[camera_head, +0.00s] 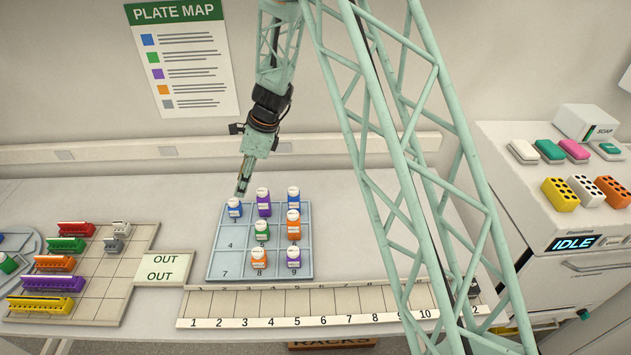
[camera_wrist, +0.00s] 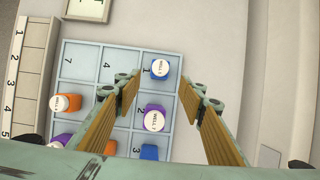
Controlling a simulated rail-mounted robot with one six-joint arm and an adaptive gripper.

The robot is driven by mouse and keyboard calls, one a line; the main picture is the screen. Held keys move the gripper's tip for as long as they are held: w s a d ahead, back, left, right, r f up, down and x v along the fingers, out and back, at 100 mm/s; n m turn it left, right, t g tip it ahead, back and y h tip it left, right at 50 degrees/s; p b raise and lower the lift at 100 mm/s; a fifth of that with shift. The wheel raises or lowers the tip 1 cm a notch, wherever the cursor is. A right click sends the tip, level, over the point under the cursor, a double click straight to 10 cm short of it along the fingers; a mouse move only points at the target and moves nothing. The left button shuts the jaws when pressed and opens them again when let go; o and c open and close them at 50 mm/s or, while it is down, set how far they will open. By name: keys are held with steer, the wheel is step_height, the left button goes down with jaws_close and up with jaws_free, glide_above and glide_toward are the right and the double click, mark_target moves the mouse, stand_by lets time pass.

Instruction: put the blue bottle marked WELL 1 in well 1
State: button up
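The blue bottle (camera_head: 235,208) stands upright in well 1, the back-left cell of the grey numbered tray (camera_head: 223,258). In the wrist view the blue bottle (camera_wrist: 160,71) sits beside the printed 1; its cap lettering looks like WELL 1. My gripper (camera_head: 242,190) points down just behind and above it. In the wrist view my gripper (camera_wrist: 158,90) is open and empty, with fingers spread wide on either side. The bottle shows beyond the fingertips, in line with the gap, and neither finger appears to touch it.
A purple bottle (camera_head: 263,203) and another blue bottle (camera_head: 293,203) stand along the back row. Green, orange and purple bottles fill other cells; cells 4 and 7 are empty. A numbered rack strip (camera_head: 330,303) lies in front, coloured racks (camera_head: 53,283) at left.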

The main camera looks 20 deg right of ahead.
steer(key=shift+r, duration=0.15)
steer(key=s+d+r+n, duration=0.3)
steer(key=s+r, duration=0.4)
steer(key=r, duration=0.3)
steer(key=s+d+r+n+t+h, duration=0.15)
steer(key=s+r+n, duration=0.25)
steer(key=s+r, duration=0.45)
steer(key=s+d+r+n+g+y, duration=0.1)
steer(key=s+d+r+n, duration=0.2)
steer(key=s+r, duration=0.55)
steer(key=s+d+r+n+h, duration=0.1)
steer(key=s+d+r+n, duration=0.2)
steer(key=s, duration=0.7)
steer(key=s+d+r+n+t+h, duration=0.1)
steer(key=s+d+r+n, duration=0.3)
steer(key=s, duration=0.6)
steer(key=s+d+r+n+t+h, duration=0.1)
steer(key=s+d+r+n, duration=0.3)
steer(key=s, duration=0.6)
steer(key=shift+s+d+h, duration=0.3)
steer(key=shift+d+h, duration=0.05)
steer(key=shift+d, duration=0.15)
